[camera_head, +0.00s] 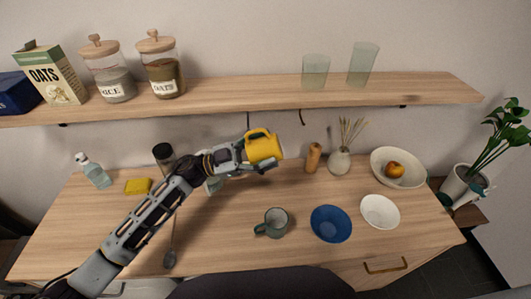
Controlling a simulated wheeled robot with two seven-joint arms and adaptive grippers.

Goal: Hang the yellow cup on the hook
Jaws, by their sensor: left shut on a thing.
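The yellow cup (264,148) is held in my left gripper (243,156), above the back of the wooden table and below the shelf. Its handle points up and to the left, and its open side faces right. My left gripper is shut on the cup; the exact finger contact is partly hidden. A dark hook (302,117) hangs under the shelf, up and to the right of the cup, apart from it. Another dark hook (248,120) shows under the shelf just above the cup. My right gripper is not in view.
The shelf (230,98) holds jars, boxes and glasses. On the table (217,262) stand a wooden grinder (313,158), a vase (339,161), a green-grey mug (275,223), a blue bowl (330,224), a white bowl (380,211) and a fruit bowl (412,179). The table's front left is mostly clear.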

